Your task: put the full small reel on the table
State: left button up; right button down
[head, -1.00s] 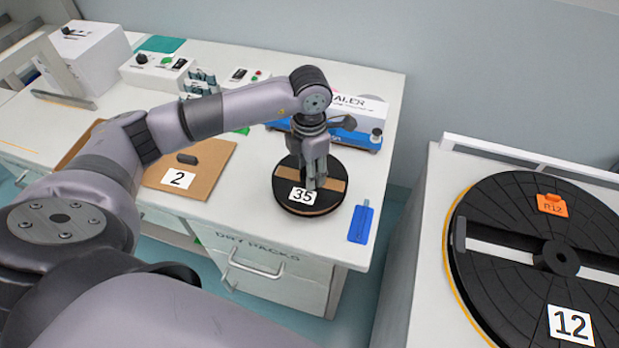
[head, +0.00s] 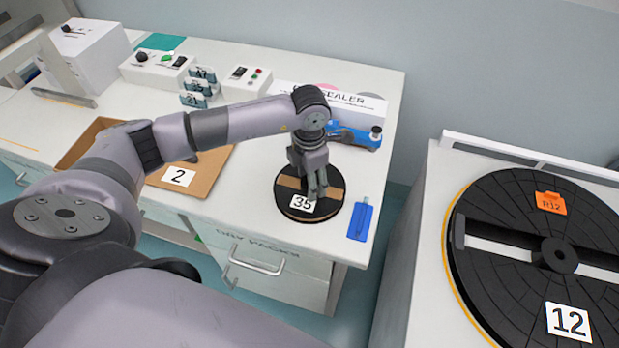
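The small reel (head: 287,201), a black disc with a tan band and a white label "35", lies flat at the right end of the white table (head: 376,90). It looks to be at or very near the table top; I cannot see a clear gap under it. My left gripper (head: 317,190) points down over the reel's middle, with its fingers close together at the hub, and it appears shut on the reel. The fingers hide the hub and touch the edge of the label in the picture. My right gripper is not in view.
A blue tool (head: 361,222) lies just right of the reel. A sealer (head: 355,136) stands behind it, and a brown tray (head: 214,170) labelled "2" is to the left. A large black turntable (head: 490,205) labelled "12" is on the separate right unit.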

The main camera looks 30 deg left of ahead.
pick_arm(q)
jog(key=shift+r, duration=0.1)
jog(key=shift+r, duration=0.2)
notch_tip(320, 180, up, 12)
jog(key=shift+f+b, duration=0.1)
jog(key=shift+b, duration=0.7)
